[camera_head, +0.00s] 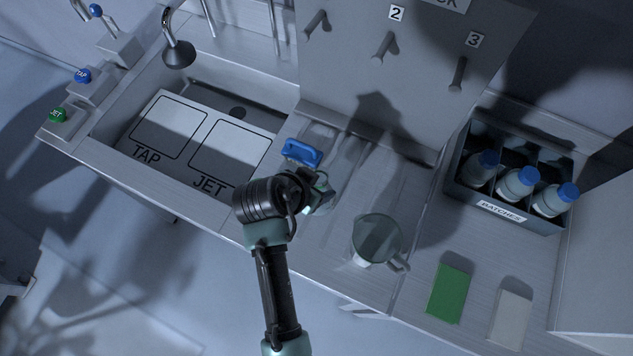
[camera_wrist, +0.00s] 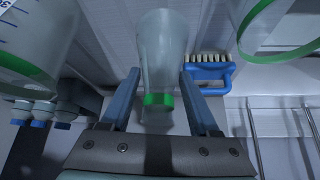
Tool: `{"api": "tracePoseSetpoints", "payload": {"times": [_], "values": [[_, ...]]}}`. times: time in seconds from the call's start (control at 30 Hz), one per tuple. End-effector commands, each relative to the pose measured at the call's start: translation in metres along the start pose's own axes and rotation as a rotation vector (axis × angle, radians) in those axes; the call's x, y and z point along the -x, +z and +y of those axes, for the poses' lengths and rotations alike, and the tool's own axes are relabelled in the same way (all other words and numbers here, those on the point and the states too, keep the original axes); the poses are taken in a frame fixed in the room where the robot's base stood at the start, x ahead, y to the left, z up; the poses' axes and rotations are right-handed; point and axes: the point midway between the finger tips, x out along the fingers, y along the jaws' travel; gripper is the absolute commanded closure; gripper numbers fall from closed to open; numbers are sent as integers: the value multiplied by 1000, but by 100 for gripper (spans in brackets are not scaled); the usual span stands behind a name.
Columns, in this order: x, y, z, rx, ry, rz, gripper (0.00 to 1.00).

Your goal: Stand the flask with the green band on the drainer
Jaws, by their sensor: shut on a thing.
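The clear flask with the green band (camera_wrist: 160,45) is between the two fingers of my gripper (camera_wrist: 160,104) in the wrist view. The gripper is shut on it near the band at its neck end. In the head view my gripper (camera_head: 316,190) is over the grooved pale surface right of the sink, which looks like the drainer (camera_head: 345,160). The wrist and gripper hide most of the flask there. I cannot tell whether its base touches the surface.
A blue brush (camera_head: 301,152) lies close behind my gripper. The sink (camera_head: 185,135) is left. A crate (camera_head: 462,185) of blue-capped bottles and green pad (camera_head: 448,293) are right.

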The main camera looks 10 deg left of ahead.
Motion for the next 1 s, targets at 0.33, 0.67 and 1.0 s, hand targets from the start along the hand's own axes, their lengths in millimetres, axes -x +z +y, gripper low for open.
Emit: {"api": "tracePoseSetpoints", "payload": {"times": [0.33,0.67,1.0], "values": [[-5,3,0,0,-1,1,100],[-5,4,0,1,-1,1,8],[4,2,-1,1,-3,2,8]]}}
